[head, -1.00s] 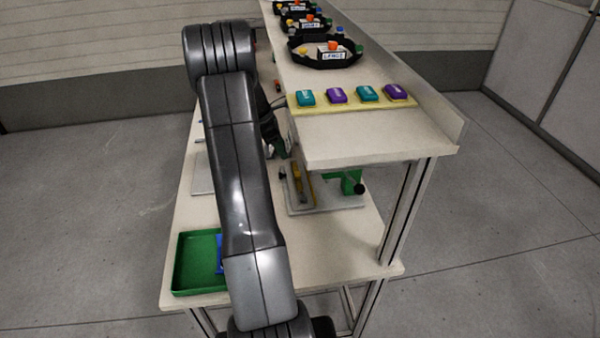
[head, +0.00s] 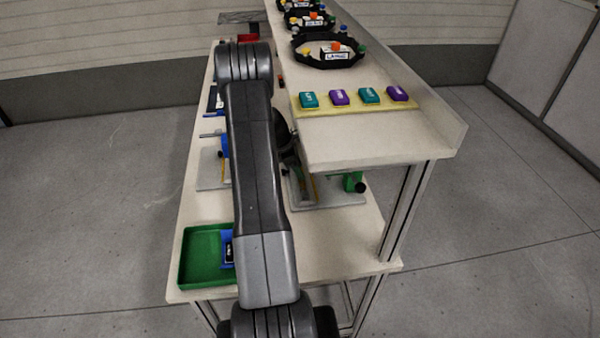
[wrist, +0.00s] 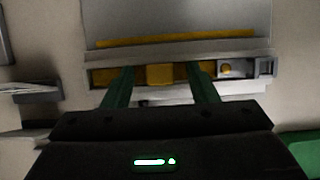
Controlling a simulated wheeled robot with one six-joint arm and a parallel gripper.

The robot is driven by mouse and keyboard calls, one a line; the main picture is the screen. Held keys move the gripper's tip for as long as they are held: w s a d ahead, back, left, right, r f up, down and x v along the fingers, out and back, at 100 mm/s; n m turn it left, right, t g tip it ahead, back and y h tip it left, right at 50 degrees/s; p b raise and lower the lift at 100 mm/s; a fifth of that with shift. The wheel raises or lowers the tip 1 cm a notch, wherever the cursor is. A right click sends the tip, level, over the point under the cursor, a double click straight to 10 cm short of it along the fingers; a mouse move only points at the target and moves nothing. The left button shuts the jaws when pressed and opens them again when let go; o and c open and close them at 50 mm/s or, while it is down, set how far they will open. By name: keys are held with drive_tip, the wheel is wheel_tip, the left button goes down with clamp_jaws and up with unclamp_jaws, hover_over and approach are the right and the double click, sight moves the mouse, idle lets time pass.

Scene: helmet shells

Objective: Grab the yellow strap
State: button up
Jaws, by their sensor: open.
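In the wrist view, yellow strap-like material (wrist: 160,74) lies along a pale fixture (wrist: 180,95), with a brighter yellow piece at its middle. My gripper (wrist: 160,80) is open. Its two green fingers stand on either side of that middle piece, with gaps to it. I cannot tell whether the fingertips are down around it or still above it. A thin yellow strip (wrist: 175,38) runs along a grey plate just beyond. In the head view, a sliver of yellow (head: 313,187) shows at the fixture below the shelf; my arm hides most of the gripper.
The upper shelf (head: 375,147) overhangs the fixture on the right. A green clamp-like part (head: 352,182) stands on the fixture's right. A green tray (head: 183,262) with a blue item is at the lower left. Teal and purple blocks line the shelf.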

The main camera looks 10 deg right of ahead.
drive_tip(key=shift+c, duration=0.2)
drive_tip(key=c, duration=1)
